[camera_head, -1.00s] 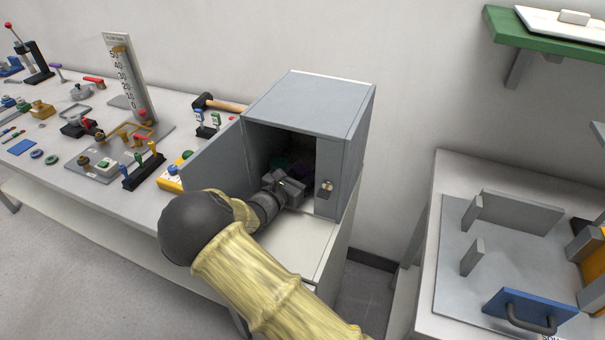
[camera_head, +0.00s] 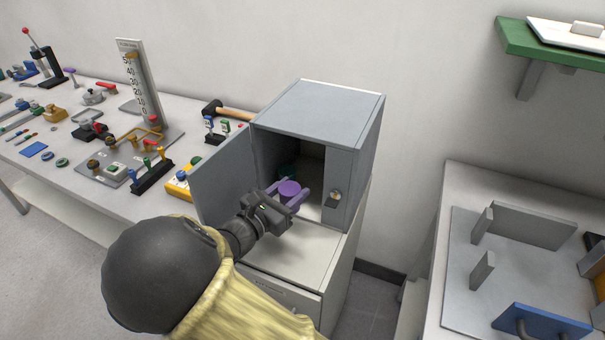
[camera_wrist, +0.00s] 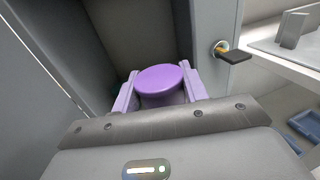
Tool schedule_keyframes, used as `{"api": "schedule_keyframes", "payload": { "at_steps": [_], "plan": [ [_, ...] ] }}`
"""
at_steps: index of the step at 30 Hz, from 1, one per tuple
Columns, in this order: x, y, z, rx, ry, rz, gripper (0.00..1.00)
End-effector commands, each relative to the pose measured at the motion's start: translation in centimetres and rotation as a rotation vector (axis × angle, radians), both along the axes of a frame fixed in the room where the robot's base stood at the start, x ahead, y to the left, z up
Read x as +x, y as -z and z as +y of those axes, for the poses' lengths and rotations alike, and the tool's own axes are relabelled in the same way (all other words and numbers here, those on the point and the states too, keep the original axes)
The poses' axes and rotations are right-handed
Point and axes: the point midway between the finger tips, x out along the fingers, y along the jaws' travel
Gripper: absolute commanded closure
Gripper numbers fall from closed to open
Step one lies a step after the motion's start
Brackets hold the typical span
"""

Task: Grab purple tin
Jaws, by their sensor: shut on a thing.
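The purple tin (camera_head: 289,189) is round with a flat lid. It is between the fingers of my gripper (camera_head: 286,197), at the open front of the grey cabinet (camera_head: 318,108). In the wrist view the tin (camera_wrist: 161,82) sits upright between the two purple-tinted fingers of my gripper (camera_wrist: 160,92), which are shut on it. The tin's lower part is hidden by my gripper. A dark green thing (camera_head: 288,171) shows behind it inside the cabinet, mostly hidden.
The cabinet door (camera_head: 224,177) stands open on the left. The lock with a key (camera_wrist: 225,50) is on the right front panel. A white surface (camera_head: 295,258) in front of the cabinet is clear. A tool-covered table (camera_head: 60,175) lies left.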

Motion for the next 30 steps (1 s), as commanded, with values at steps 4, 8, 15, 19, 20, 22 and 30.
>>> {"api": "schedule_keyframes", "payload": {
  "at_steps": [4,8,15,19,20,22,30],
  "plan": [
    [-3.6,0.0,1.4,0.001,-0.004,0.000,0.82],
    [-5.8,0.0,2.1,0.000,-0.002,0.000,0.82],
    [-7.1,0.0,2.6,-0.001,0.001,-0.001,0.82],
    [-7.1,0.0,2.5,-0.001,0.001,-0.001,0.82],
    [-7.1,0.0,2.6,0.000,0.001,-0.001,0.82],
    [-7.1,0.0,2.5,0.000,0.001,-0.001,0.82],
    [-7.0,0.0,2.5,0.000,0.001,-0.001,0.82]
  ]
}}
